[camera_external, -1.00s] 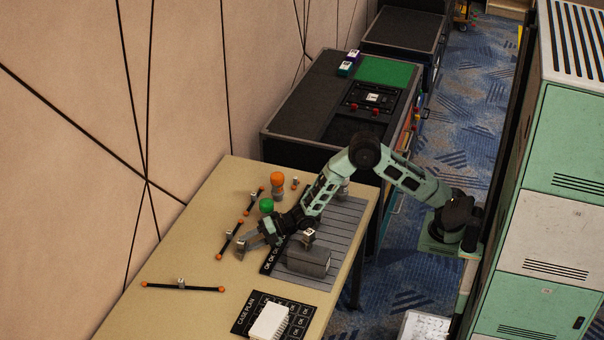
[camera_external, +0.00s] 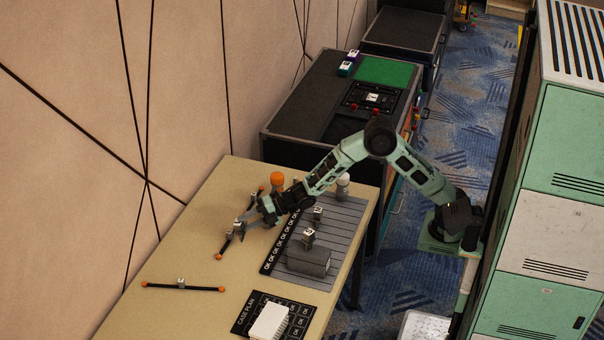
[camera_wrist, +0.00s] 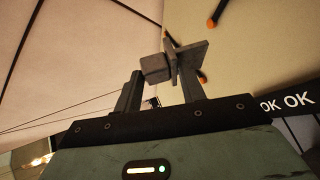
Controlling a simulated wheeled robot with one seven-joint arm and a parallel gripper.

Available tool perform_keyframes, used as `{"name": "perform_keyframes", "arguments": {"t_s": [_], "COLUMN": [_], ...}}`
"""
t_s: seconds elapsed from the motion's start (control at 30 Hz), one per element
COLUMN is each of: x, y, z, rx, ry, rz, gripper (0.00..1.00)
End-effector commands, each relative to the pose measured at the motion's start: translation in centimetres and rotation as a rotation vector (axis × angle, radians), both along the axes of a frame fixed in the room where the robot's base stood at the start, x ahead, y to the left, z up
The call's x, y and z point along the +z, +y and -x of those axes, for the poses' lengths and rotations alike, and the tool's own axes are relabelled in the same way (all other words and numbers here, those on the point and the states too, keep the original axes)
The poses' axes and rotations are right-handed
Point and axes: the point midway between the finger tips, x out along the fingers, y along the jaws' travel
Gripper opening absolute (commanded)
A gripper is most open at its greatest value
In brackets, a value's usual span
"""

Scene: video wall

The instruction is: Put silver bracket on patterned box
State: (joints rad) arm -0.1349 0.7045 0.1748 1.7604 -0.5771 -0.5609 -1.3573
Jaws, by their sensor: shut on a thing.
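My gripper (camera_external: 241,226) is shut on the silver bracket, a grey angular piece with a flat plate. It shows between the fingertips in the wrist view (camera_wrist: 174,64). In the external view the bracket is small and hard to make out, near the far-left part of the table. No box there is clearly patterned. A dark grey box (camera_external: 309,262) lies on the grey striped mat (camera_external: 338,235), to the right of and nearer than my gripper. I cannot tell whether it is the patterned box.
Several dark rods with orange ends lie on the tan table, one (camera_external: 183,287) at front left. Small marked blocks (camera_external: 308,237) stand by the grey box. An orange-topped piece (camera_external: 277,181) and a white-topped piece (camera_external: 343,184) stand farther back. A white pad (camera_external: 269,322) lies in front.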

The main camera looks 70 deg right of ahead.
Motion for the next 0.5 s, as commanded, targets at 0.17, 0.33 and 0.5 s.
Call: {"name": "perform_keyframes", "arguments": {"t_s": [0.17,0.33,0.5], "x": [1.2,3.2,5.4], "y": [3.5,10.4,17.6], "z": [1.3,4.8,9.7], "rx": [0.066,0.206,0.366], "ry": [-0.015,-0.035,-0.051], "rz": [-0.018,-0.056,-0.1], "gripper": [0.0,0.0,0.0]}}
